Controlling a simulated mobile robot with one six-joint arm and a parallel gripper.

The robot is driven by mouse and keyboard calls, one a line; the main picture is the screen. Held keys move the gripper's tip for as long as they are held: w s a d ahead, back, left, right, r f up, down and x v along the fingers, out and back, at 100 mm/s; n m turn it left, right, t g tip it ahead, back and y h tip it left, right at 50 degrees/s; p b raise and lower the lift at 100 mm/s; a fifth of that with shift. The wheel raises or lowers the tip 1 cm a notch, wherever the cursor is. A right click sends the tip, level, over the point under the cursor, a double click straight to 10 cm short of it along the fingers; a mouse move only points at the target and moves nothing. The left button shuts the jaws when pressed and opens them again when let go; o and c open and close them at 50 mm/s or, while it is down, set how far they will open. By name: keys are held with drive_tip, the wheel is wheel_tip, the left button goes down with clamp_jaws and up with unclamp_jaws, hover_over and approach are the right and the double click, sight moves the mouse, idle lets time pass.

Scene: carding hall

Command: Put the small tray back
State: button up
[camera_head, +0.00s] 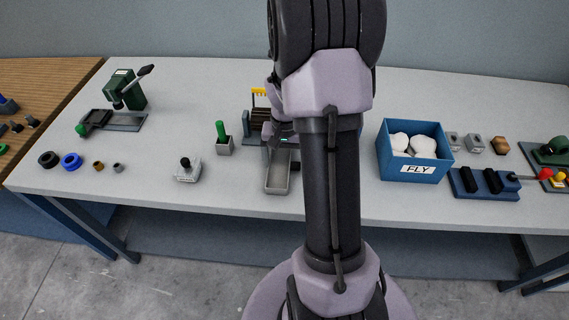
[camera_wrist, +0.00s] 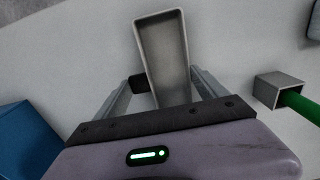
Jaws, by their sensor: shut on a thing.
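The small tray (camera_head: 277,186) is a narrow, grey, open-topped trough, and it looks empty. In the head view it lies lengthwise towards the bench's front edge. In the wrist view the tray (camera_wrist: 163,50) runs between the two fingers and away from the palm. My gripper (camera_wrist: 165,85) is shut on it; in the head view my gripper (camera_head: 281,135) is at its far end, partly hidden by my arm. I cannot tell whether the tray touches the bench.
A grey holder with a green handle (camera_head: 223,141) is close on the left. A blue FLY box (camera_head: 413,168) with white fluff is on the right.

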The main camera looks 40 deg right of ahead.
sight(285, 170)
drive_tip(key=o, duration=1.4)
drive_tip(key=shift+f, duration=0.1)
drive_tip(key=shift+o, duration=0.2)
wheel_tip(285, 170, up, 12)
drive_tip(key=p, duration=0.5)
drive_tip(key=a+r+n+t, duration=0.2)
drive_tip(key=a+r, duration=0.7)
drive_tip(key=a, duration=0.2)
drive_tip(key=s+a+r+n+t+y+b, duration=0.1)
drive_tip(key=s+a+t, duration=0.1)
drive_tip(key=s+a, duration=0.3)
drive_tip(key=s+a+r+n+t+y+b, duration=0.1)
drive_tip(key=s+a, duration=0.5)
drive_tip(key=a, duration=0.6)
drive_tip(key=shift+s+a+r+n+t+b, duration=0.2)
drive_tip(key=shift+r+n+t+b, duration=0.2)
drive_tip(key=shift+n+b, duration=0.35)
